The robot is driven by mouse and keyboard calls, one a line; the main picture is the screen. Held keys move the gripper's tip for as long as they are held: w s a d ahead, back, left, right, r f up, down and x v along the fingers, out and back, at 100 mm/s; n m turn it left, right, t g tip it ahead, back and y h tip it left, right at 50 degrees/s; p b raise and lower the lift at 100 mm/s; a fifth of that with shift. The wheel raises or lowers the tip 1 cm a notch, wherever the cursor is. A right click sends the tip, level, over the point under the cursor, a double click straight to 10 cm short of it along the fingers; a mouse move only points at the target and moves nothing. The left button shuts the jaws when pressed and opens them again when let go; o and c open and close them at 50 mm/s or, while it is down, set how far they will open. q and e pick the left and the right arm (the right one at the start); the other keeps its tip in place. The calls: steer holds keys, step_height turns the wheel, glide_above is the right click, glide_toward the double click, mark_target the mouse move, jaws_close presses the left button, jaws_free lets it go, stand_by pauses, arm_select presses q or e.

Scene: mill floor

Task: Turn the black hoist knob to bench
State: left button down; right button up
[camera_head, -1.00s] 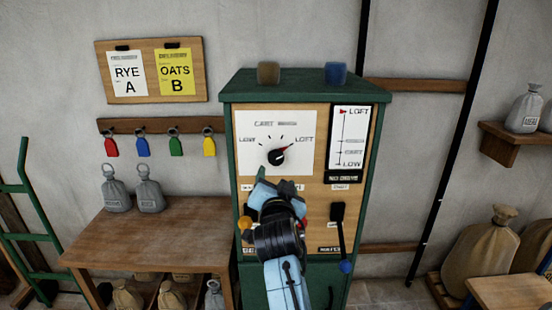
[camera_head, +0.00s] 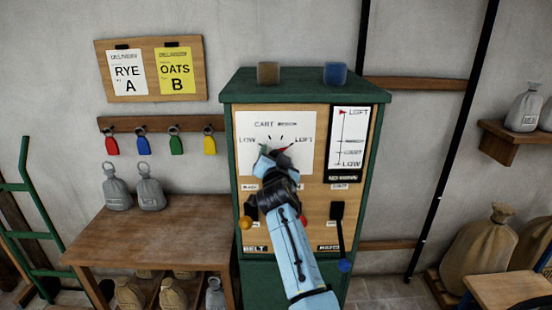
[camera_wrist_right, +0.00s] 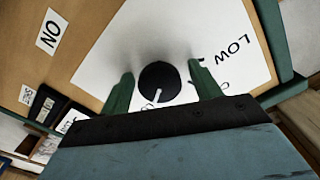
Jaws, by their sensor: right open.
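The black hoist knob (camera_wrist_right: 160,82) sits on a white dial plate (camera_head: 250,125) marked LOW, CART, BENCH and LOFT. In the wrist view a white line on the knob points toward the gripper's palm. My right gripper (camera_head: 274,158) is at the dial, open, with one green finger on each side of the knob. In the wrist view (camera_wrist_right: 161,88) a gap shows between each finger and the knob. My left gripper is out of view.
Below the dial are a black lever with a blue end (camera_head: 344,265), an orange knob (camera_head: 246,223) and a red knob, close to my right arm. A level gauge (camera_head: 350,140) is right of the dial. A wooden table (camera_head: 150,235) with grey bags stands left.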

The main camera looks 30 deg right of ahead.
steer(key=c, duration=1)
steer(key=shift+o, duration=0.2)
steer(key=n, duration=0.3)
steer(key=shift+n, duration=0.3)
steer(key=shift+f+n, duration=0.1)
steer(key=shift+n, duration=2)
steer(key=o, duration=1)
steer(key=shift+c, duration=0.2)
